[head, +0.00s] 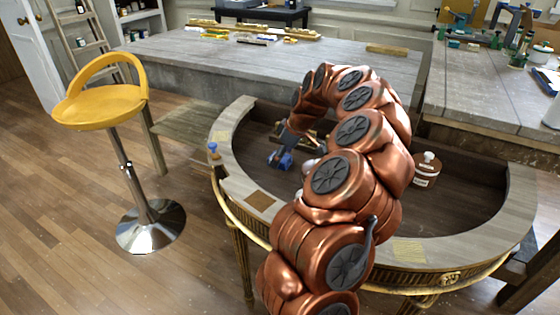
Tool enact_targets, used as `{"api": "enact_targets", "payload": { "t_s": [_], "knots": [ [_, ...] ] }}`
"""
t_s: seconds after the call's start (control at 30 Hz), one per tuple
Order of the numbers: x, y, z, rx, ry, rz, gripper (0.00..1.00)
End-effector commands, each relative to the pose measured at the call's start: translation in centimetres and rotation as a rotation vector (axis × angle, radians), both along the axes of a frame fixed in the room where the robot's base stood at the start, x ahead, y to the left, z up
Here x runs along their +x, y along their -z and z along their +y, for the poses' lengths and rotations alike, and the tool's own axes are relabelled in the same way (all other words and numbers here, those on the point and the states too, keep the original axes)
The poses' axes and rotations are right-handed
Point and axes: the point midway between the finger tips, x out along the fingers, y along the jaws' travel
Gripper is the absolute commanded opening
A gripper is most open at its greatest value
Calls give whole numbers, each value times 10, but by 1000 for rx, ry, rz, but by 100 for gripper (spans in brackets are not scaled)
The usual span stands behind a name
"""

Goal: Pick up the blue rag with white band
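A small blue item (281,158) lies low inside the sunken top of the half-round gilt console (235,178), left of my copper arm. It may be the blue rag, but no white band can be made out. My gripper (284,150) is at the far end of the arm, pointing down at this blue item. The fingers are too small and dark to tell whether they are open or shut, or touching it. A pale rounded thing (309,165) beside it is partly hidden by my arm.
A small blue-topped object (213,151) stands on the console's left rim. A brown square (261,200) and a yellowish pad (408,250) lie on the rim. A yellow stool (100,105) stands left.

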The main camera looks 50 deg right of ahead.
Motion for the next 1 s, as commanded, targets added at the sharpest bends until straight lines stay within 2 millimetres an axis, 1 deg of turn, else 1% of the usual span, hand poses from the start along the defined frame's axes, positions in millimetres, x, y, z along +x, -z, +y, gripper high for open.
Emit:
{"api": "enact_targets", "payload": {
  "t_s": [0.07,0.27,0.77,0.8,1.0],
  "knots": [
    [2,5,1,0,0,0,88],
    [2,5,0,-1,2,-2,88],
    [2,5,0,-1,2,-1,35],
    [2,4,0,-1,2,-1,34],
    [2,4,0,-1,2,-1,34]
  ]
}}
